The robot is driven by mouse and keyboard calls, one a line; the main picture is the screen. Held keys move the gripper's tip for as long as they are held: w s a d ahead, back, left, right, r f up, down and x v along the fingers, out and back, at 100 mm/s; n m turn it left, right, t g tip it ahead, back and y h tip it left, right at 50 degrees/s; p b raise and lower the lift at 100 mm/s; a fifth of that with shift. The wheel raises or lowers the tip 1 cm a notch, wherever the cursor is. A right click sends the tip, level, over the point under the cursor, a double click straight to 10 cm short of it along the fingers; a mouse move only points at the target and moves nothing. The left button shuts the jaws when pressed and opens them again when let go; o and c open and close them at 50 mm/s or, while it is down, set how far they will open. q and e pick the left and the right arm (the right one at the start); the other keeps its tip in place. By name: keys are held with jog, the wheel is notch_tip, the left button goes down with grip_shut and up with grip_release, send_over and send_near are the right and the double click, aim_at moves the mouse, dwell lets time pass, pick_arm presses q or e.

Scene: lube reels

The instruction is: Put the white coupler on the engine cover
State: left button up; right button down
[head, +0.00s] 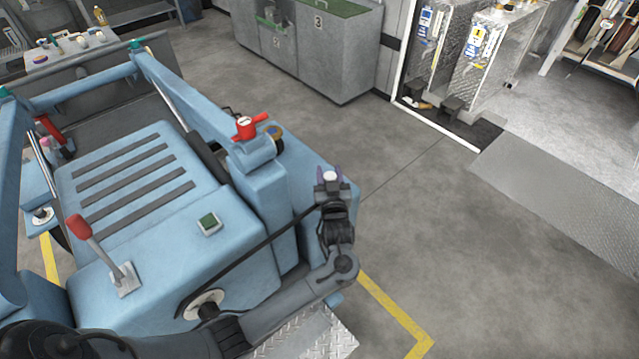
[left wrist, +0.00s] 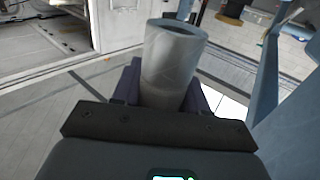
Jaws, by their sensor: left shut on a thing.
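The white coupler (head: 330,176) shows as a small pale round top between the purple fingertips of my left gripper (head: 332,186). In the left wrist view the coupler (left wrist: 172,60) is a pale grey cylinder with an open top, gripped between the purple fingers. My left gripper is shut on it, beyond the right side of the blue machine. The engine cover (head: 110,215) is the blue panel with several dark slots, left of the gripper and apart from it. The coupler's lower part is hidden by the gripper. My right gripper is not in view.
A red-handled valve (head: 246,128) stands on the blue frame between the cover and the gripper. A red-knobbed lever (head: 92,240) and a green-topped square fitting (head: 208,223) are at the cover's front. Grey bins (head: 345,60) stand behind; the floor at right is clear.

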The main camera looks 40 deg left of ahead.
pick_arm(q)
jog(key=shift+w+a+f+b, duration=0.1)
jog(key=shift+a+f+b, duration=0.15)
jog(key=shift+a+f, duration=0.6)
jog(key=shift+w+a+f+b, duration=0.1)
jog(key=shift+a+f+b, duration=0.2)
jog(key=shift+f, duration=0.9)
jog(key=shift+a+f+b, duration=0.15)
jog(key=shift+a+f, duration=0.5)
jog(key=shift+f, duration=0.4)
jog(key=shift+f, duration=0.15)
jog(key=o, duration=1.1)
jog(key=shift+o, duration=0.2)
jog(key=shift+r, duration=0.25)
jog(key=p+v, duration=0.1)
jog(key=v, duration=1.1)
jog(key=shift+p, duration=0.35)
